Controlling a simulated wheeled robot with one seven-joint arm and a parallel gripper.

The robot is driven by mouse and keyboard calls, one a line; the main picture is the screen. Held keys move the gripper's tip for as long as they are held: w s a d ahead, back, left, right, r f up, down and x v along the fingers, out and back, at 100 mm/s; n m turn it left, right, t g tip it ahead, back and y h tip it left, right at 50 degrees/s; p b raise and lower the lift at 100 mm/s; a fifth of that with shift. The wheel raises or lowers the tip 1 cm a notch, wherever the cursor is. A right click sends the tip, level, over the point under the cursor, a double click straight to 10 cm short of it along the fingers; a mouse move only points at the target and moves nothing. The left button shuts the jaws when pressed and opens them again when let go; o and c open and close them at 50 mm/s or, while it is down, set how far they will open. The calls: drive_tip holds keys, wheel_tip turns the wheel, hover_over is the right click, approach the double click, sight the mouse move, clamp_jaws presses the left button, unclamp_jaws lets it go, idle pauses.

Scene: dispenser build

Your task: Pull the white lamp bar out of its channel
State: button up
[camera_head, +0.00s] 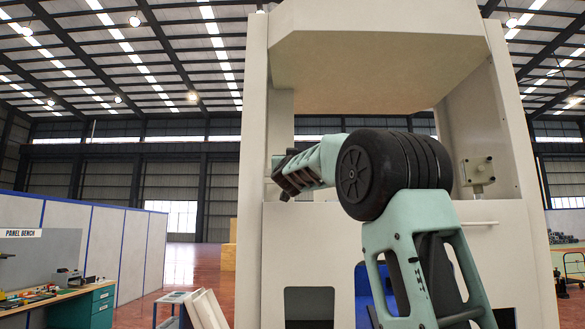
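I cannot make out the white lamp bar or its channel for certain. A thin white rod (480,224) shows at the right of the cabinet front, partly behind my arm. The tall cream dispenser cabinet (252,190) stands straight ahead, with an open bay under a deep top hood. My arm rises from the lower right and bends left across the bay. Its dark end, my gripper (283,181), is near the left side of the bay. The fingers are small and dark, and I cannot see whether they hold anything.
A grey box with knobs (478,172) is on the bay's right wall. Pale panels (208,310) lean by a small blue-grey cart (173,299) at lower left. A teal workbench (85,307) stands far left before white partitions (110,240). Red floor (190,265) is open between.

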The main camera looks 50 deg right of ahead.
drive_tip(key=shift+r+p, duration=0.35)
idle(0.6)
drive_tip(key=shift+s+a, duration=0.1)
drive_tip(key=s+a+b, duration=1)
drive_tip(key=s+a, duration=0.5)
drive_tip(key=a, duration=0.3)
drive_tip(key=shift+s+b, duration=0.25)
drive_tip(key=shift+b, duration=0.05)
idle(2.3)
drive_tip(key=shift+a, duration=0.1)
idle(0.5)
